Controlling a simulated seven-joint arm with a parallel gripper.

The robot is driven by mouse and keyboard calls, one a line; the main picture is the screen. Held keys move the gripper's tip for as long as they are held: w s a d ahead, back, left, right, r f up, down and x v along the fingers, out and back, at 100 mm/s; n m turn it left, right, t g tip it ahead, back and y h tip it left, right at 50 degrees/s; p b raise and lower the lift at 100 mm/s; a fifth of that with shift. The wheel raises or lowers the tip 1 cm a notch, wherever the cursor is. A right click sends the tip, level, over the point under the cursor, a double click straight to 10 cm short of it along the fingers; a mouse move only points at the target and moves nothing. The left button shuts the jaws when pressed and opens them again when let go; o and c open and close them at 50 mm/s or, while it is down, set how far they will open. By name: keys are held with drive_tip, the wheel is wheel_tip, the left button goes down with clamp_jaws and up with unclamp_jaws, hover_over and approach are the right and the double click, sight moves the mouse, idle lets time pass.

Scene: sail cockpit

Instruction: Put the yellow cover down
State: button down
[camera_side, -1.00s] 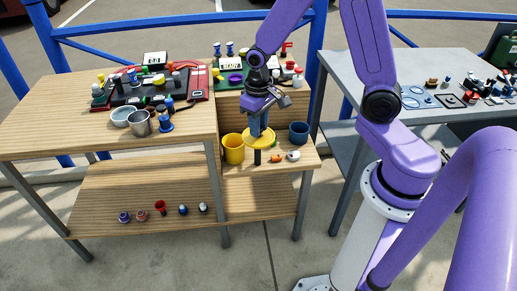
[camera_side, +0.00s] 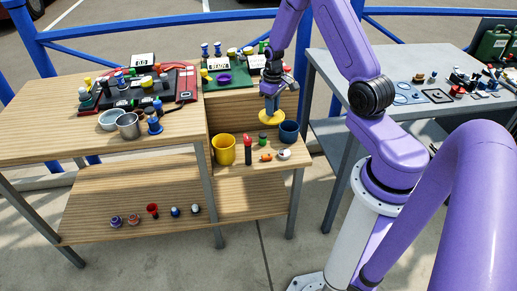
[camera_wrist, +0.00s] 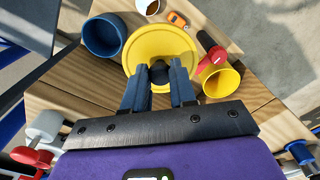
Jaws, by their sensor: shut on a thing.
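The yellow cover (camera_side: 271,118) is a round disc with a dark knob (camera_wrist: 159,72) at its middle. My gripper (camera_side: 271,103) is shut on that knob from above. The cover hangs roughly level above the small wooden shelf (camera_side: 231,182), clear of its surface. In the wrist view the cover (camera_wrist: 165,38) spreads out beyond my blue fingertips (camera_wrist: 159,78). The fingers hide part of the knob and the cover's near edge.
On the shelf stand a yellow cup (camera_side: 225,150), a black bottle with red top (camera_side: 248,150), a green-topped jar (camera_side: 263,138), a blue cup (camera_side: 289,131), an orange toy (camera_side: 266,157) and a white item (camera_side: 284,154). A crowded bench (camera_side: 70,135) is at left.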

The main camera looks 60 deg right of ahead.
drive_tip(key=s+d+f, duration=0.5)
drive_tip(key=d, duration=0.5)
drive_tip(key=s+d+f, duration=0.6)
drive_tip(key=d, duration=0.4)
drive_tip(key=w+a, duration=0.7)
drive_tip(key=w+a+f, duration=0.1)
drive_tip(key=w+a, duration=1.4)
drive_tip(key=shift+w+a+f, duration=0.25)
drive_tip(key=shift+w+f, duration=0.15)
drive_tip(key=shift+f, duration=2.35)
drive_tip(key=shift+f, duration=0.1)
drive_tip(key=c, duration=0.9)
unclamp_jaws()
